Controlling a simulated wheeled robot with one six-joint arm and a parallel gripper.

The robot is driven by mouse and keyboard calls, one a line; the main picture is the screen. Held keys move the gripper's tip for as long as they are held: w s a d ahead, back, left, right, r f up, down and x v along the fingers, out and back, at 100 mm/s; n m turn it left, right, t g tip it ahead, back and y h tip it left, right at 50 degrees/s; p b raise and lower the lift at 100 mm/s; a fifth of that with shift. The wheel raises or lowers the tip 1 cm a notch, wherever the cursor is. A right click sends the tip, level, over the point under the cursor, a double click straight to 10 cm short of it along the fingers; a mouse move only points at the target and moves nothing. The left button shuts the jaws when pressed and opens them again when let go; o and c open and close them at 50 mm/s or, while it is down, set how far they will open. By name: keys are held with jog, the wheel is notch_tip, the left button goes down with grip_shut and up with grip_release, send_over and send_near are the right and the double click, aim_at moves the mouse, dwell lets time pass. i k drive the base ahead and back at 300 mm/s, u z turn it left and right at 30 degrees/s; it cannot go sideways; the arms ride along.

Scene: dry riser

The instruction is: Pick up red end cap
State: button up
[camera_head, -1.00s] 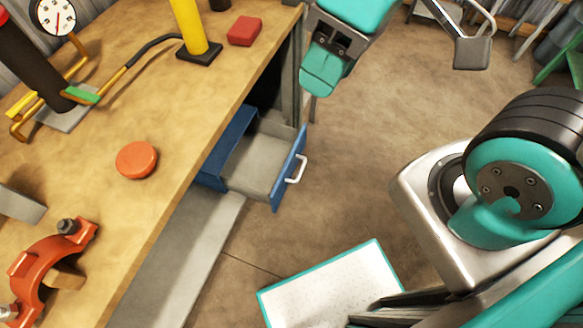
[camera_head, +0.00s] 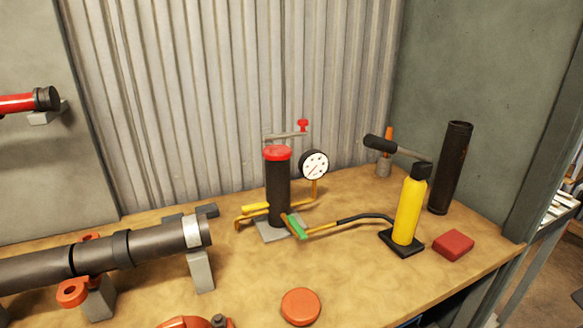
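A round orange-red cap (camera_head: 300,307) lies flat on the workbench (camera_head: 350,275) near its front edge, at the bottom middle of the view. Nothing touches it. Another round red cap (camera_head: 277,153) sits on top of an upright black pipe (camera_head: 278,195) on a grey base plate. I cannot tell from looks alone which of the two is the one named. My gripper is not in view.
A yellow cylinder (camera_head: 408,210) on a black base, a red block (camera_head: 454,245), a pressure gauge (camera_head: 314,164) and a tall black pipe (camera_head: 450,168) stand to the right. A long dark pipe (camera_head: 100,255) lies at left. An orange clamp (camera_head: 195,322) is beside the cap.

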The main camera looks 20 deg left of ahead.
aim_at(274, 152)
jog(key=u, duration=0.9)
jog(key=i, duration=0.85)
jog(key=u, duration=1.55)
